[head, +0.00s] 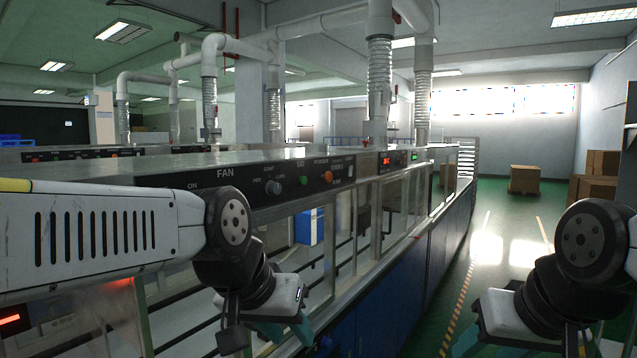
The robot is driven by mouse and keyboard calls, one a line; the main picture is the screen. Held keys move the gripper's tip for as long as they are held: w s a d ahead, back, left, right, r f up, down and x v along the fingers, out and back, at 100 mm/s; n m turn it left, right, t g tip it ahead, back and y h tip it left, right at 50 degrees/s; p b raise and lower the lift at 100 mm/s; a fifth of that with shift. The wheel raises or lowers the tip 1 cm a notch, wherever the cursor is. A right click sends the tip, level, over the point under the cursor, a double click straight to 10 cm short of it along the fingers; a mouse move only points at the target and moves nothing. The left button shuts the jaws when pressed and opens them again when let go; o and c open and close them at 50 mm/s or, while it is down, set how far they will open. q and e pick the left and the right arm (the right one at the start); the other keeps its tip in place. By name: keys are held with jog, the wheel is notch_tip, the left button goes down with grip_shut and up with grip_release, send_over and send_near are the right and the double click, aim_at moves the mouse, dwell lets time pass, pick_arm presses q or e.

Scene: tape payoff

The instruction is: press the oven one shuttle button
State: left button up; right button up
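A long oven line (330,160) runs away from me with a black control panel along its upper edge. The near panel has a grey-blue knob (273,187), a green button (304,180) and an orange-red button (328,176). The small labels are too blurred to tell which control is the oven one shuttle button. My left gripper (285,334) hangs below the panel in front of the oven's side, its teal fingers partly cut off by the bottom edge. My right gripper (490,335) is low at the right, over the aisle, mostly hidden. Neither visibly touches a control.
A red display (387,160) and a green display (414,155) sit farther along the panel. White ducts (380,70) rise from the oven top. The green-floored aisle (500,215) at right is open, with a cardboard box (525,179) far back and stacked boxes (597,178) by the wall.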

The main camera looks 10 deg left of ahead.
pick_arm(q)
grip_shut()
dwell(1.6)
